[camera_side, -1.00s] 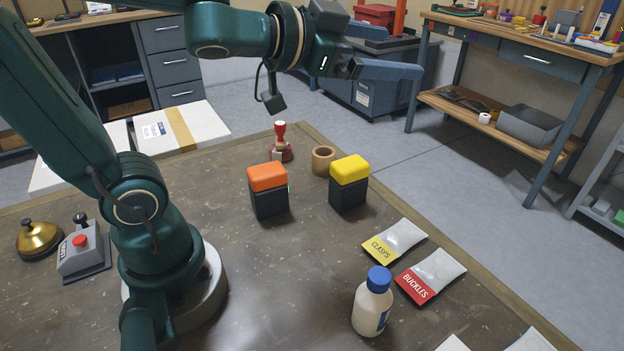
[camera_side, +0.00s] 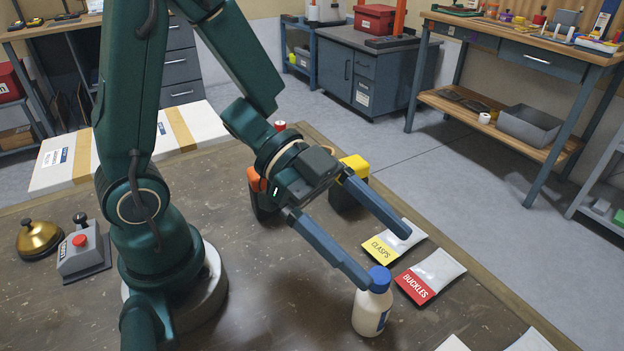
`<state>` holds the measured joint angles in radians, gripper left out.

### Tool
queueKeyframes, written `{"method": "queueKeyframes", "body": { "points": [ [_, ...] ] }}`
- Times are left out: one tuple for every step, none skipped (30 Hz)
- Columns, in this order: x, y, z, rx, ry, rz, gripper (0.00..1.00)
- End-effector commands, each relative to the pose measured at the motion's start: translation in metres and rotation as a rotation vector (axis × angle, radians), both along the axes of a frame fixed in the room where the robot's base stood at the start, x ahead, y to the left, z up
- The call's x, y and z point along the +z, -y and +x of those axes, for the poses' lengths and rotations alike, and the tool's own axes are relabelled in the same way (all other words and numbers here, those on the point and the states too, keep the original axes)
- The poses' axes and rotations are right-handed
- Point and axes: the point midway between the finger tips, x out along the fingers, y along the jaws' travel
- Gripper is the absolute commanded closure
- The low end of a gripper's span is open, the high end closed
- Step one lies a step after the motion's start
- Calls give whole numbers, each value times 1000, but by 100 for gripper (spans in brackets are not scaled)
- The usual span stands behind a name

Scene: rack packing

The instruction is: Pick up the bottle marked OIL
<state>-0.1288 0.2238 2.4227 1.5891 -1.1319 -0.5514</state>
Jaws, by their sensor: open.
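A cream bottle (camera_side: 371,312) with a blue cap stands upright near the table's front right. A blue patch of its label shows at its right edge, but I cannot read any word on it. My gripper (camera_side: 386,256) is open, with its two long blue-grey fingers wide apart and nothing between them. One fingertip is by the left side of the bottle's cap; I cannot tell whether it touches. The other fingertip is above the CLASPS packet (camera_side: 383,247), behind the bottle in the picture.
A red BUCKLES packet (camera_side: 416,288) lies right of the bottle. A yellow-topped block (camera_side: 355,168) and an orange-topped block (camera_side: 256,180) stand behind my gripper, partly hidden. A brass bell (camera_side: 38,239) and a red-button box (camera_side: 81,249) sit at the left. The table's front middle is clear.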

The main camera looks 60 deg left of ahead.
Motion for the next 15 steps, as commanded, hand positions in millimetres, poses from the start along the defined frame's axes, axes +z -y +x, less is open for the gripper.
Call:
{"method": "queueKeyframes", "body": {
  "points": [
    [-12,0,-1,5,-17,-3,6],
    [-19,0,-2,5,-18,-2,6],
    [-28,0,-1,5,-20,-4,6],
    [-34,0,-1,4,-19,-3,6],
    [-41,0,-1,5,-19,-2,6],
    [-50,0,-1,7,-17,-2,6],
    [-56,0,-1,5,-15,-2,6],
    [-61,0,0,6,-15,-3,6],
    [-68,0,-1,5,-13,-2,6],
    [-74,0,-1,6,-12,-1,6],
    [-78,0,0,5,-9,0,6],
    [-84,0,0,4,-6,0,6],
    [-87,0,0,3,-5,1,6],
    [-90,0,0,3,-5,1,6],
    [-94,0,0,3,-2,0,6]
  ]
}}
